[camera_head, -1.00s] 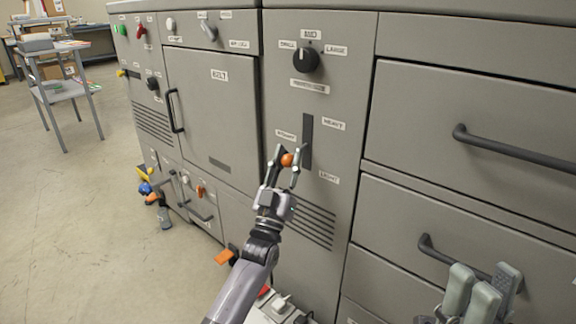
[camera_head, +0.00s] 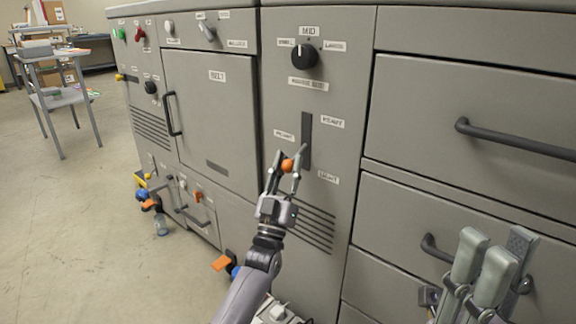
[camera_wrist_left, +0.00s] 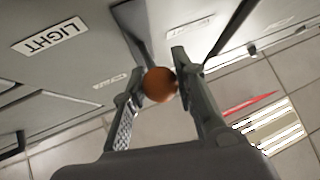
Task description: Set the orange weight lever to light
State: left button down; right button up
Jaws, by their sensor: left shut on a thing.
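The orange weight lever knob (camera_head: 287,165) sits at the lower part of a dark vertical slot (camera_head: 306,140) on the grey machine front. A label reading "LIGHT" (camera_head: 328,177) is to the right of the slot's lower end, and one that seems to read "HEAVY" or "WEIGHT" (camera_head: 332,122) is near its top. My left gripper (camera_head: 286,162) is shut on the knob, one finger on each side. In the left wrist view the orange ball (camera_wrist_left: 160,84) is between the fingertips, with the LIGHT label (camera_wrist_left: 50,39) to the left. My right gripper (camera_head: 487,262) is at lower right, its fingers apart and empty.
A black rotary knob (camera_head: 304,57) is above the slot. Drawers with dark bar handles (camera_head: 515,139) are on the right. A door with a handle (camera_head: 173,113) is on the left. Open floor and a grey cart (camera_head: 62,98) are at far left.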

pick_arm(q)
jog(key=shift+d+f, duration=0.1)
jog(key=shift+f, duration=0.35)
jog(key=c, duration=1.6)
grip_release()
jog(key=shift+w, duration=0.15)
jog(key=shift+c, duration=0.2)
jog(key=o, duration=0.4)
jog(key=shift+r, duration=0.2)
jog(key=shift+c, duration=0.2)
jog(key=v, duration=1.2)
